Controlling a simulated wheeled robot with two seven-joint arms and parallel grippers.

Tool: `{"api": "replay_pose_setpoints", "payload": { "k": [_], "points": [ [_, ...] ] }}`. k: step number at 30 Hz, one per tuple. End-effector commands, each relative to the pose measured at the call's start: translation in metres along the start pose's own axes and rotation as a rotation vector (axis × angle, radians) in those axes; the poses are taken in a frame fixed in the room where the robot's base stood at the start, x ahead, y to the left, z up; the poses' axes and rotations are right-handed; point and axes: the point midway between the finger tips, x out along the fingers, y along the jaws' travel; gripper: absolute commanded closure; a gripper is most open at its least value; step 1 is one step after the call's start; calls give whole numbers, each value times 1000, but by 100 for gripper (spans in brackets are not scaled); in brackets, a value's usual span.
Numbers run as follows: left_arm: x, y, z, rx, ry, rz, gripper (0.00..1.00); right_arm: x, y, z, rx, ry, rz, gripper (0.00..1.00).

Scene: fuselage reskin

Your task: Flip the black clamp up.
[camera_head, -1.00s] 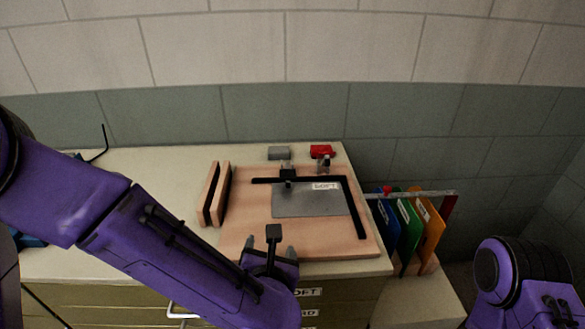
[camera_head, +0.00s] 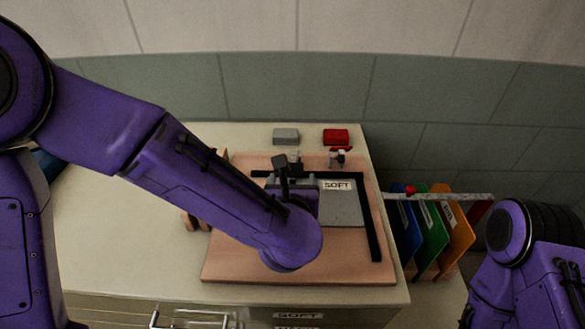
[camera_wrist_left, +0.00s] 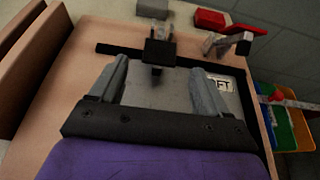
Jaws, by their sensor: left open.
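The black clamp (camera_wrist_left: 160,52) sits at the back edge of the work board, over the black strip, in the left wrist view. In the head view the clamp (camera_head: 293,156) is partly hidden behind my left wrist. The left gripper also shows in the head view (camera_head: 290,180), over the board. My right arm is at the lower right of the head view, its gripper out of frame.
A grey metal sheet labelled SOFT (camera_head: 343,205) lies on the wooden board (camera_head: 340,268). A clamp with a red handle (camera_wrist_left: 240,31) stands right of the black one. A grey block (camera_head: 286,136) and a red block (camera_head: 336,136) lie behind. Coloured folders (camera_head: 428,232) hang at right.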

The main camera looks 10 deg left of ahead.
Motion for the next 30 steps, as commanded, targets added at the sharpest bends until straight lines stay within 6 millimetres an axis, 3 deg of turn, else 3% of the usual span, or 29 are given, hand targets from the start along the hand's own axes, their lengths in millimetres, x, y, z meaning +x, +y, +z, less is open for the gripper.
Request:
{"api": "replay_pose_setpoints", "payload": {
  "k": [3,7,17,18,25,30],
  "points": [
    [26,1,1,2,1,3,23,-6,0,-3,0,1,0,100],
    [45,1,1,1,1,2,23,-8,1,-4,1,1,0,100],
    [55,2,0,0,0,3,23,-9,1,-4,0,1,0,100],
    [55,2,0,0,0,4,27,-9,1,-4,0,1,0,100],
    [55,2,0,0,0,3,99,-9,1,-4,0,1,0,100],
    [54,2,2,-1,10,3,99,-12,1,-5,0,1,0,100]
  ]
}}
